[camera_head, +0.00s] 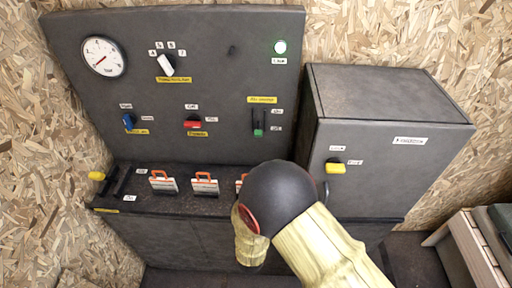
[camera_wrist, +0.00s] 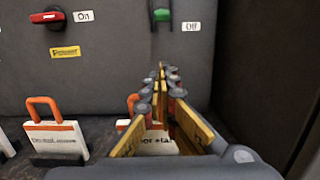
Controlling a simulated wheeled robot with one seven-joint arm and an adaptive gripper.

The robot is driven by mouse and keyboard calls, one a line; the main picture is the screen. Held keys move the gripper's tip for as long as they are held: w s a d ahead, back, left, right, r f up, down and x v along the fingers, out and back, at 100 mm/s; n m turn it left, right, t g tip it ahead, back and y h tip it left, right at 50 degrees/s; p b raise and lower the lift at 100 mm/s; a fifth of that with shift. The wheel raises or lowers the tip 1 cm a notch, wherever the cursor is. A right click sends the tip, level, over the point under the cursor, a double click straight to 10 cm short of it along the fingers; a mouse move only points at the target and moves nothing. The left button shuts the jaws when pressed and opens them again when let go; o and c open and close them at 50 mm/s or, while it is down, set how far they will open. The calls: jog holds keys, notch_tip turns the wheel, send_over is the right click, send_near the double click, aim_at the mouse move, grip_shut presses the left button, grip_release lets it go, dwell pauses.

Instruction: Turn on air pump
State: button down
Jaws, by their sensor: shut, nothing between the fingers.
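A grey control panel (camera_head: 190,55) carries several switches. A slide switch with a green handle (camera_head: 258,132) sits at its right, under a yellow label (camera_head: 262,99) too small to read surely. The handle is low in its slot, beside the lower tag, which reads "Off" in the wrist view (camera_wrist: 191,26). The green handle also shows there at the top edge (camera_wrist: 162,14). My gripper (camera_wrist: 161,70) is shut and empty. Its tips point at the panel just below the green handle, apparently apart from it. In the head view my arm hides the gripper.
A red rotary switch (camera_wrist: 48,17) is left of the green one, and a blue one (camera_head: 129,121) lies further left. Padlock-like tags with orange shackles (camera_head: 204,182) stand on the ledge below.

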aim_at(258, 129)
jog(key=w+r+b, duration=0.1)
jog(key=w+b, duration=0.2)
jog(key=w, duration=0.9)
jog(key=r, duration=0.2)
jog(key=s+r, duration=0.1)
jog(key=r, duration=0.1)
jog(key=shift+s+d+b, duration=0.15)
jog(key=shift+d+b, duration=0.05)
jog(key=shift+b, duration=0.15)
